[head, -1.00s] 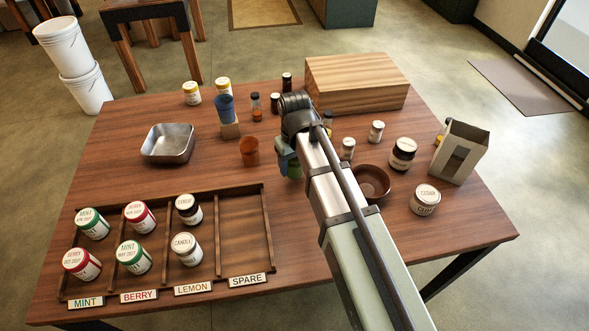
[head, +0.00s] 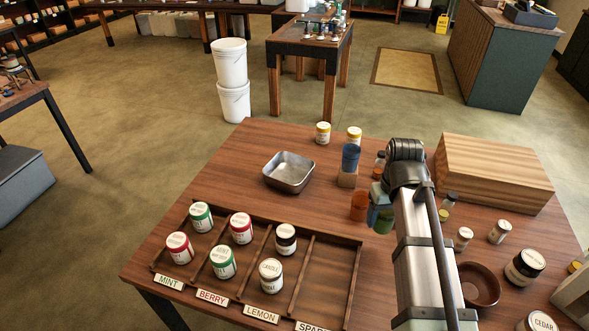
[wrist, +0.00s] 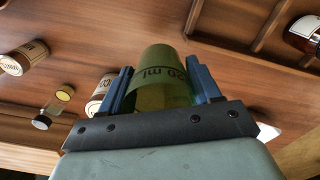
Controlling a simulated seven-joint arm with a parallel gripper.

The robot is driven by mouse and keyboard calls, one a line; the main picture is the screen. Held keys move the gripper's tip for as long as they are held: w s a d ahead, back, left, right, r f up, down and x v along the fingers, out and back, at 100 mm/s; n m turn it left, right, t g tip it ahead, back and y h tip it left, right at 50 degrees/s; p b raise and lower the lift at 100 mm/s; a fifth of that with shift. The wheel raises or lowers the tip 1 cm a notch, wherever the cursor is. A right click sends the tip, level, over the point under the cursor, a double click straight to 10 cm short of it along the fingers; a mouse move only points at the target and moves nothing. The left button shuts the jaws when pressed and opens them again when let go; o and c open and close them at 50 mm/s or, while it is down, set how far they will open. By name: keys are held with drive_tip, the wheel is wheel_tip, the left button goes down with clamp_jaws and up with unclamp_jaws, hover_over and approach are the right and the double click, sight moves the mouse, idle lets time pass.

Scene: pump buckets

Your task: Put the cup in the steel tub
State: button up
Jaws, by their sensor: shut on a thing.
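My gripper (wrist: 160,88) is shut on a translucent green cup (wrist: 165,68) with a dark "20 ml" print. The cup sits between the blue fingers in the wrist view. In the head view the green cup (head: 383,222) shows below my gripper (head: 378,198), just right of an orange cup and partly in front of it. I cannot tell its exact height above the table. The steel tub (head: 286,184), open and empty, stands on the table to the left of my gripper and farther back.
The orange cup (head: 359,206) stands close beside the held cup. A divided rack (head: 328,275) with several jars lies at front left. A wooden box (head: 495,180) and a brown bowl (head: 480,285) are right.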

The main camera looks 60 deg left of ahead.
drive_tip(key=s+a+n, duration=0.2)
drive_tip(key=s+a, duration=0.3)
drive_tip(key=a, duration=0.4)
drive_tip(key=m, duration=0.2)
hover_over(289, 178)
drive_tip(key=shift+w+f, duration=0.1)
drive_tip(key=shift+f, duration=4.4)
drive_tip(key=shift+f, duration=0.15)
drive_tip(key=o, duration=1)
drive_tip(key=shift+o, duration=0.2)
